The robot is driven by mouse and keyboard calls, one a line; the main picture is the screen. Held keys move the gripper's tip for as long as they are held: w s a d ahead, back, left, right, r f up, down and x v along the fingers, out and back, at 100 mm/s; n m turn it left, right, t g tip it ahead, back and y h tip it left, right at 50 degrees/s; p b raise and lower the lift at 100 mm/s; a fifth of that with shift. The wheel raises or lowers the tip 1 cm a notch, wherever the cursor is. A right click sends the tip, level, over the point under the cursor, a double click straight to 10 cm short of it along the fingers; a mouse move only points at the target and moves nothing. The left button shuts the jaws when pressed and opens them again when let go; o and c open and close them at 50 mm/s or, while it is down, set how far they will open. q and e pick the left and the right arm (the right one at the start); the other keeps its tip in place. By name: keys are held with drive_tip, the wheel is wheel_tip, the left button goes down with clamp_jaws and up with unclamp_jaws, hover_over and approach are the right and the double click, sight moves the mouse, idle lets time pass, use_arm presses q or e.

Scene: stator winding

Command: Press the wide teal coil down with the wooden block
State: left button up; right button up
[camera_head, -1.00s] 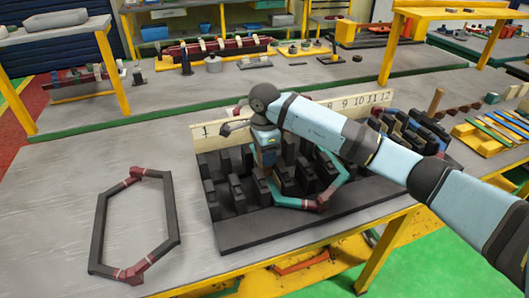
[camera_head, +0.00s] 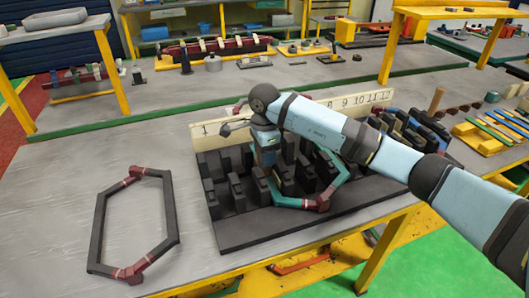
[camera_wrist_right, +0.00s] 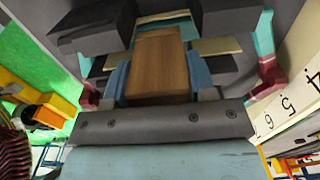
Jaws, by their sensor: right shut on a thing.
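The wide teal coil (camera_head: 345,172) with dark red ends lies over the black slotted stator block (camera_head: 235,235), partly hidden by my right arm. It also shows in the right wrist view (camera_wrist_right: 264,36). My right gripper (camera_head: 266,160) points down over the slots inside the coil's outline. In the right wrist view its blue fingers are shut on the wooden block (camera_wrist_right: 158,62), which sits between dark slot teeth. Teal shows just beyond the block's end, but I cannot tell whether they touch. My left gripper is not in view.
A black hexagonal coil (camera_head: 100,225) with red ends lies on the grey table to the left. A numbered strip (camera_head: 208,130) stands behind the slots. Several dark and coloured parts stand at the right, near a yellow rack (camera_head: 485,137). The table's left side is otherwise free.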

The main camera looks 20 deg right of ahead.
wheel_tip(320, 180, up, 6)
drive_tip(key=p, duration=0.3)
drive_tip(key=shift+r, duration=0.25)
drive_tip(key=shift+r+p, duration=1.15)
drive_tip(key=shift+r, duration=1.4)
drive_tip(key=shift+f, duration=0.1)
